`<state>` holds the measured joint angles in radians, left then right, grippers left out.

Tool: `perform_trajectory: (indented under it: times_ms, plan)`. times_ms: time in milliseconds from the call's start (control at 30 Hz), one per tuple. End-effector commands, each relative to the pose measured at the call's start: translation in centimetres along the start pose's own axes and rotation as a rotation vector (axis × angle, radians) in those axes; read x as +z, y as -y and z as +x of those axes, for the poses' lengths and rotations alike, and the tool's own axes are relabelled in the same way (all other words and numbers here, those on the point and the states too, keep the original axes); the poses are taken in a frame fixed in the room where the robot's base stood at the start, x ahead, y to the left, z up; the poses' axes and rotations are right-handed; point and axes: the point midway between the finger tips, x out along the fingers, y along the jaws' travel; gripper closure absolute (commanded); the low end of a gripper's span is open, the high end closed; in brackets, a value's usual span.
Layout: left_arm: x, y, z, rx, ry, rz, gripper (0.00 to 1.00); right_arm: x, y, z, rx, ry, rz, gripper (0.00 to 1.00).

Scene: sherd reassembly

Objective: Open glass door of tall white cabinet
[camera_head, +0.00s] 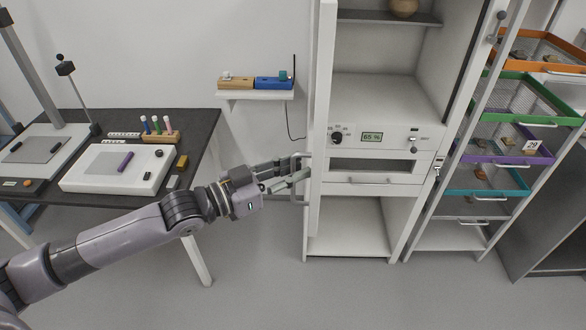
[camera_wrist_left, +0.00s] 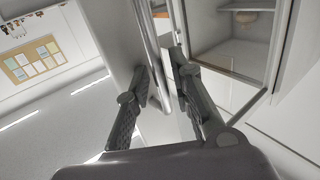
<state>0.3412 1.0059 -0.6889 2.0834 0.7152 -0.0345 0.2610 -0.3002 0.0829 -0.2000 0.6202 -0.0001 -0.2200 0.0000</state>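The tall white cabinet (camera_head: 375,88) stands right of centre in the head view, its upper compartment visible inside. Its glass door (camera_head: 324,90) appears as a narrow, nearly edge-on white frame at the cabinet's left side, swung outward. A pale handle (camera_head: 303,196) is on the door's left face, partly hidden by my fingers. My left gripper (camera_head: 303,171) is at this handle, its fingers apart. In the left wrist view, the left gripper (camera_wrist_left: 162,72) has one finger on each side of the door's edge and handle bar (camera_wrist_left: 150,40). Firm contact cannot be told. My right gripper is not in view.
A dark table (camera_head: 200,125) with a white device (camera_head: 115,170) is at the left. A wall shelf (camera_head: 255,95) is above my arm. A rack of coloured trays (camera_head: 513,118) stands right of the cabinet. The floor before the cabinet is clear.

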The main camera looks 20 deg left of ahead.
Motion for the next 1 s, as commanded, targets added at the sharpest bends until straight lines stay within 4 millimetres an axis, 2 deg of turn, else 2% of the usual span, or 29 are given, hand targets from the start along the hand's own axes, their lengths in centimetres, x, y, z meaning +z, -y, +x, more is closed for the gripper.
perform_trajectory:
  times_ms: [333, 467, 800, 1000]
  plan:
    - [-0.1, 0.1, 0.0, -0.001, -0.001, 0.002, 0.71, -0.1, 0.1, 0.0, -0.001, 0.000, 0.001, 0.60]
    - [0.0, 0.1, -0.6, -0.002, 0.000, 0.001, 0.71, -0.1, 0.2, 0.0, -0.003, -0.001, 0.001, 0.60]
    - [0.2, 0.1, -5.6, -0.002, 0.005, 0.000, 0.71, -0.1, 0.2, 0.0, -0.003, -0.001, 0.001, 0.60]
    - [0.2, 0.1, -7.9, -0.004, 0.005, -0.002, 0.71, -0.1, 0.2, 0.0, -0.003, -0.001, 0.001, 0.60]
